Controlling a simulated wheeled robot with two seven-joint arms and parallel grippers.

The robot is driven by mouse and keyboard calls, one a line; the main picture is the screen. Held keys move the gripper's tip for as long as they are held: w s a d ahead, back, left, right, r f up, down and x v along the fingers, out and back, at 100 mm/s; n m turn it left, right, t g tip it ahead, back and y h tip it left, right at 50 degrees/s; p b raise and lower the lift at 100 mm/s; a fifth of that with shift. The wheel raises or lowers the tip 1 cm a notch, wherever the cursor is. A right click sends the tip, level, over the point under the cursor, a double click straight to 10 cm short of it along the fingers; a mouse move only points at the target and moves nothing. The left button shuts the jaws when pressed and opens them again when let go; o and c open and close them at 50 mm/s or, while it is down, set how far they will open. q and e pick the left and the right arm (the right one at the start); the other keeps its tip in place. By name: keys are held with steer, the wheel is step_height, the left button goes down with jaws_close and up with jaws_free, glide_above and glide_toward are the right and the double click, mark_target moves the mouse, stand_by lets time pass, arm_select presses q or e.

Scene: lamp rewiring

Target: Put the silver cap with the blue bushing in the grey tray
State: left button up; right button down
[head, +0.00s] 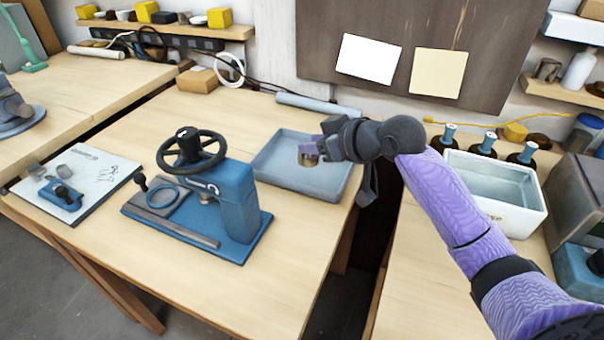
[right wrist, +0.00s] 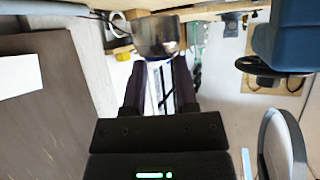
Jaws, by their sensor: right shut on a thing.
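My right gripper (head: 322,149) is shut on the silver cap (head: 307,155), holding it in the air above the grey tray (head: 292,177). The cap also shows between the fingertips in the right wrist view (right wrist: 155,38), as a shiny silver cup shape. My left gripper is not in view.
A blue press (head: 228,200) with a black handwheel (head: 191,150) stands just left of the tray. A white board (head: 85,180) with small parts lies at the far left. A white bin (head: 495,190) and several dark bottles stand on the right bench, across a gap.

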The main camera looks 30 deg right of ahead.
steer(key=w+d+f+m+h+b, duration=0.1)
steer(key=w+d+m+h+b, duration=0.15)
steer(key=d, duration=0.35)
steer(key=shift+t+h, duration=0.25)
steer(key=shift+t, duration=0.15)
steer(key=f+b, duration=0.1)
steer(key=f, duration=0.2)
steer(key=f+b, duration=0.1)
steer(key=f, duration=0.2)
steer(key=f+b, duration=0.1)
steer(key=f, duration=0.2)
steer(key=shift+w+a+f, duration=0.1)
steer(key=shift+w+f, duration=0.15)
steer(key=shift+w, duration=0.15)
steer(key=shift+f, duration=0.15)
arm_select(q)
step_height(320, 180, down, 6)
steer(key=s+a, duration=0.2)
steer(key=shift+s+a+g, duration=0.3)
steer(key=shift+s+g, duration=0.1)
arm_select(e)
steer(key=shift+c, duration=1.9)
jaws_free()
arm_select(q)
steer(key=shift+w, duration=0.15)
